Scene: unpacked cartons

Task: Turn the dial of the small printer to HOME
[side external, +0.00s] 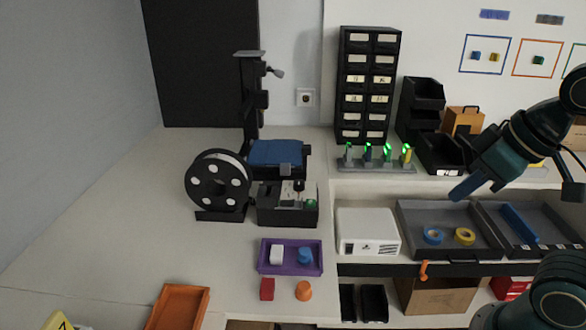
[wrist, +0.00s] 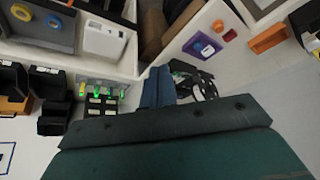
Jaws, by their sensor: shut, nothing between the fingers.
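The small printer (side external: 288,212) stands left of centre in the side view, with a dark column, a blue block and a black spool (side external: 218,183) at its left. A small green round part (side external: 311,204) shows at its front right; I cannot tell whether this is the dial, and no HOME mark is readable. My gripper (side external: 459,195) is shut and empty, in the air above the grey trays, well to the right of the printer. In the wrist view my gripper's blue fingers (wrist: 159,70) are together and partly hide the printer (wrist: 184,70).
A rack with green lights (side external: 375,166) and a black drawer cabinet (side external: 368,85) stand behind. A white box (side external: 368,232) and a grey tray with tape rolls (side external: 480,242) lie between my gripper and the printer. A purple tray (side external: 290,269) sits in front of the printer.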

